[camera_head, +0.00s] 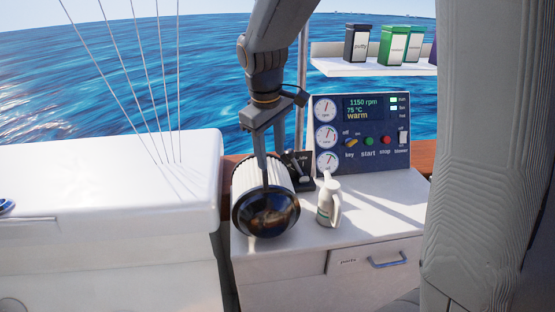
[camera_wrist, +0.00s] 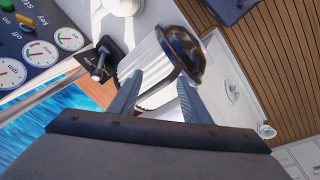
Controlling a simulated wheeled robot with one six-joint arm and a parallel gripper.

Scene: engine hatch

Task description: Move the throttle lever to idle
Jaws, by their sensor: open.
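The throttle lever (camera_head: 303,171) has a pale handle on a small black base, on the white counter just left of the instrument panel (camera_head: 362,135). In the wrist view the lever (camera_wrist: 98,64) shows at upper left, outside my fingers. My gripper (camera_head: 266,180) points down, left of the lever and apart from it. In the wrist view my gripper (camera_wrist: 158,82) has its two fingers spread, with nothing clearly held. The panel display reads 1150 rpm, 75 °C and warm. The lever's exact setting cannot be read.
A white ribbed cylinder with a dark glossy round end (camera_head: 266,211) lies right by my fingers; contact cannot be told. A white jug (camera_head: 328,203) stands right of it. Behind are a shelf (camera_head: 370,67) with several bins. A drawer (camera_head: 375,258) is below the counter; a white box (camera_head: 110,185) is left.

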